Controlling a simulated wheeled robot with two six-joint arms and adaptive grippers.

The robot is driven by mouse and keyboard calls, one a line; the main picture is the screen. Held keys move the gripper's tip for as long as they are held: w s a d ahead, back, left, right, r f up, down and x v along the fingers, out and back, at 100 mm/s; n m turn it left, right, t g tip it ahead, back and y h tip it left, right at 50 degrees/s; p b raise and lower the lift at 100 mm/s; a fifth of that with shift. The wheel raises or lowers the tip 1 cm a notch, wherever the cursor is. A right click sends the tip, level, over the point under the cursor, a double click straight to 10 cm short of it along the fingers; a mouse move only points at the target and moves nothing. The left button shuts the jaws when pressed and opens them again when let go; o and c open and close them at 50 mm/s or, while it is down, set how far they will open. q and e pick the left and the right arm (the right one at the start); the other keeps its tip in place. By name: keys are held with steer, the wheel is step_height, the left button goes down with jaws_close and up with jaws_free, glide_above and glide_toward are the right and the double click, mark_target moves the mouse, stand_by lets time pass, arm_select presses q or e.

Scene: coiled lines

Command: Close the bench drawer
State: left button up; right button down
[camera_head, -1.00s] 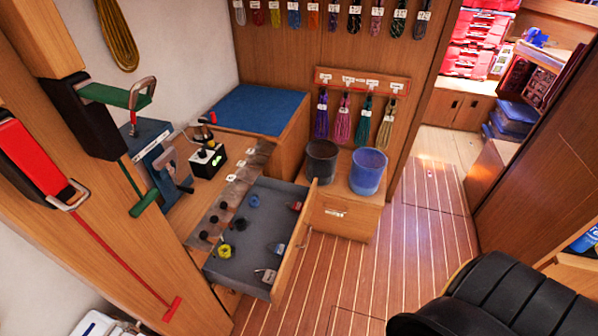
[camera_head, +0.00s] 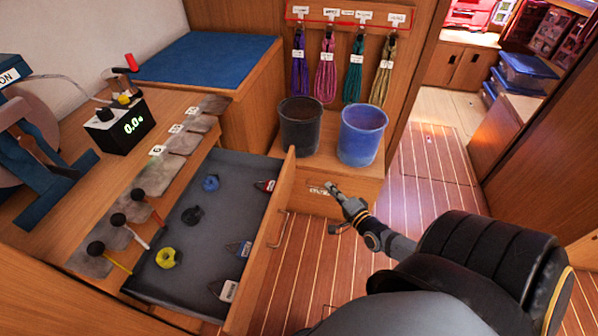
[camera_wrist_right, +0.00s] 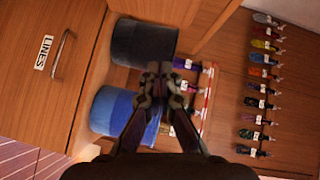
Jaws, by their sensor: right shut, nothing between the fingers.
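The bench drawer (camera_head: 184,262) stands pulled out from the bench in the head view. Its wooden front (camera_head: 262,246) carries a metal handle (camera_head: 277,230). Inside lie a blue ring (camera_head: 211,183), a black ring (camera_head: 192,215), a yellow ring (camera_head: 168,257) and several tagged pieces along the front. My right gripper (camera_head: 331,187) is shut and empty, to the right of the drawer front and apart from it. In the right wrist view its fingers (camera_wrist_right: 160,72) are together in front of the buckets. My left gripper is not in view.
A black bucket (camera_head: 301,127) and a blue bucket (camera_head: 362,135) stand on a low wooden box behind the drawer. Coloured line coils (camera_head: 326,68) hang above the buckets. Striped floor (camera_head: 300,262) is open right of the drawer.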

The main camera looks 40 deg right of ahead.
step_height(320, 180, up, 2)
steer(key=a+m+t, duration=0.1)
steer(key=m, duration=0.1)
steer(key=b, duration=0.4)
glide_toward(292, 156)
steer(key=w+d, duration=0.3)
steer(key=d, duration=0.1)
steer(key=w+a, duration=0.2)
steer(key=shift+w+a+f, duration=0.1)
steer(key=shift+w+f, duration=0.2)
steer(key=shift+w, duration=0.05)
steer(key=shift+w+a, duration=0.25)
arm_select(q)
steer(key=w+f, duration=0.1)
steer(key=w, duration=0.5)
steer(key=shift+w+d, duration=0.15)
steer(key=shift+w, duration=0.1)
arm_select(e)
steer(key=shift+a+y, duration=0.1)
steer(key=shift+y, duration=0.2)
